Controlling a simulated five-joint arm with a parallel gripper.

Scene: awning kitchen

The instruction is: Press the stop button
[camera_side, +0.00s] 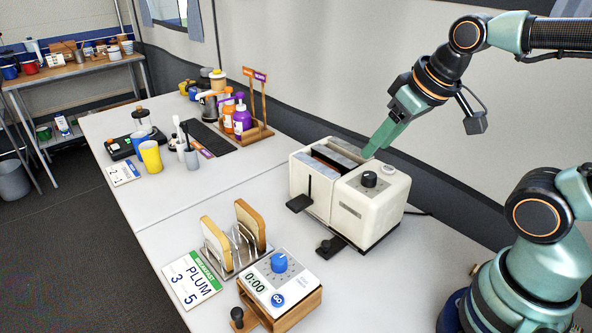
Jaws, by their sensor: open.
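A cream toaster (350,212) stands on the white table in the middle of the side view. Its top has slots, a black knob (369,180) and a small pale round button (388,169) behind the knob. I cannot read a stop label on it. My gripper (371,151) points down and left, with its tip over or just behind the toaster's top, left of the pale button. Whether the tip touches the toaster is unclear. The fingers overlap in this view; the gripper is open, and nothing shows in it.
A wooden timer box (310,303) with a blue dial, reading 0:00, sits in front. Bottles (242,120) and yellow cup (150,157) stand farther back. The wall runs close behind the toaster.

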